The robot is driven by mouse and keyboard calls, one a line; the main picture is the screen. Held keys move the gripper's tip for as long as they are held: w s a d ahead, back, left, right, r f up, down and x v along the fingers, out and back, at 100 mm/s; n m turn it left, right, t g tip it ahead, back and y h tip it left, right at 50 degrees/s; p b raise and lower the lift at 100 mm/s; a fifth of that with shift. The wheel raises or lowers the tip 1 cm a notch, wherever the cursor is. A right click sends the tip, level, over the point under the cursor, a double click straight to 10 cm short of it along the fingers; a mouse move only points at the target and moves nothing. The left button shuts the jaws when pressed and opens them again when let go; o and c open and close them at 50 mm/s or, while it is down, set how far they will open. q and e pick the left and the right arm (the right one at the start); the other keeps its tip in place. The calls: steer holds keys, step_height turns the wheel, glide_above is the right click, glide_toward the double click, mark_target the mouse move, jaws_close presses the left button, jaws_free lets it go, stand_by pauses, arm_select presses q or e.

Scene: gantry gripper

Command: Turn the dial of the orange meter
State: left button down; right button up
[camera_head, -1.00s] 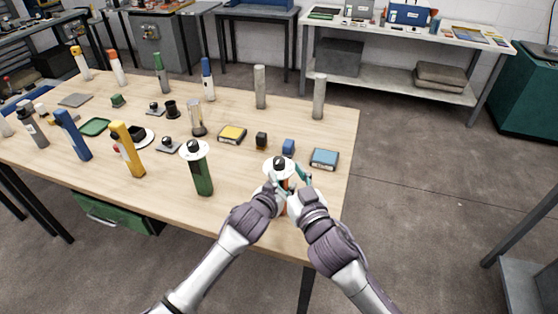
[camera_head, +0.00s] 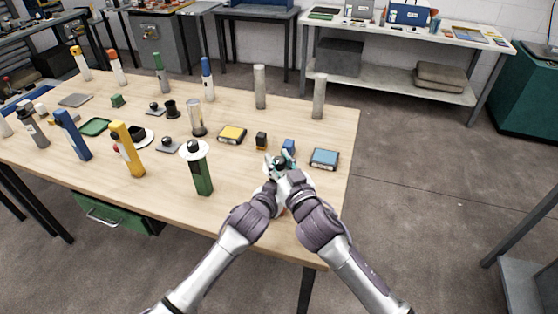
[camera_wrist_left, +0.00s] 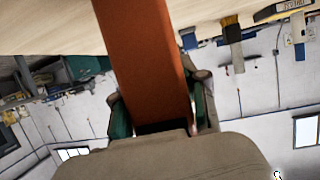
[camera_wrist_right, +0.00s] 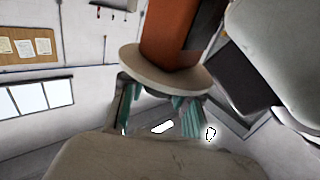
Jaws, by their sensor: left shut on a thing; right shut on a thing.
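The orange meter (camera_wrist_left: 145,60) stands near the table's front right corner. In the head view my arms hide most of its body. My left gripper (camera_wrist_left: 160,112) is shut on the orange body, with one teal finger on each side. The meter's pale round disc (camera_wrist_right: 160,75) shows in the right wrist view, with the orange body (camera_wrist_right: 168,35) beyond it. My right gripper (camera_head: 281,163) is at the top of the meter, shut on the dial. The dial is mostly hidden by the fingers.
A green meter (camera_head: 202,178) with a white disc stands to the left. The table (camera_head: 235,205) is bare between the green meter and my arms.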

jaws_close()
steer(key=shift+n+y, duration=0.4)
steer(key=shift+y, duration=0.1)
steer(key=n+g+y, duration=0.2)
steer(key=y, duration=0.1)
steer(key=shift+w+n+g+y, duration=0.1)
steer(key=shift+n+g+y, duration=0.3)
arm_select(q)
steer(key=shift+d, duration=0.1)
arm_select(e)
steer(key=n+g+y, duration=0.4)
steer(key=g, duration=0.1)
steer(key=shift+r, duration=0.1)
steer(key=shift+n+g+y, duration=0.4)
steer(key=shift+n+g, duration=0.2)
steer(key=shift+g, duration=0.1)
